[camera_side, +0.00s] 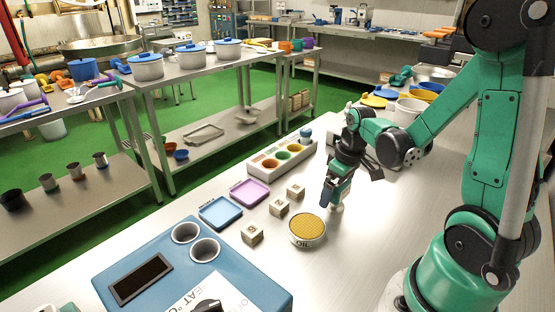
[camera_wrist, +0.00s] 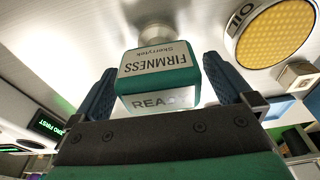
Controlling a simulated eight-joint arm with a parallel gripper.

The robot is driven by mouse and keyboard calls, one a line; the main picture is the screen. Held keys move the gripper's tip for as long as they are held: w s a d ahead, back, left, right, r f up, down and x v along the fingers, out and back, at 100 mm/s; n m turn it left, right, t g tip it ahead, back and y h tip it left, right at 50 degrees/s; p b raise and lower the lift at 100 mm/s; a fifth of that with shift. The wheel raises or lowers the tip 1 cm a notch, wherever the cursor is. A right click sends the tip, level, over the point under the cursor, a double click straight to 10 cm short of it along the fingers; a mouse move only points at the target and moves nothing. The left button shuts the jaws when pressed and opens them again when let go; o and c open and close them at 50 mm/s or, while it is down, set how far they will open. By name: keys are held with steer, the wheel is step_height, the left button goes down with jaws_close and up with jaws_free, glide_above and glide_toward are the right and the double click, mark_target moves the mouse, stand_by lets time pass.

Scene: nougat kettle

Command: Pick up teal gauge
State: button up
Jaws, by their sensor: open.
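The teal gauge (camera_wrist: 160,80) is a small teal block with white labels reading FIRMNESS, Skerrytek and READY, the last word partly washed out by glare. A round grey metal part (camera_wrist: 155,32) shows at its far end. My gripper (camera_wrist: 160,68) is open, with one blue finger on each side of the gauge. Small gaps seem to show between fingers and gauge. In the side view my gripper (camera_side: 336,190) points down just above the table, and its fingers hide most of the gauge.
A round tin marked OIL with a yellow top (camera_side: 308,228) stands close to my gripper. Several wooden cubes (camera_side: 279,207), a purple tray (camera_side: 250,191) and a blue tray (camera_side: 220,212) lie left. A blue machine (camera_side: 190,270) fills the near left. Bowls (camera_side: 375,100) stand behind.

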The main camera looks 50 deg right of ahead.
steer(key=c, duration=1.3)
steer(key=shift+c, duration=0.2)
steer(key=shift+r, duration=0.1)
step_height(320, 180, up, 20)
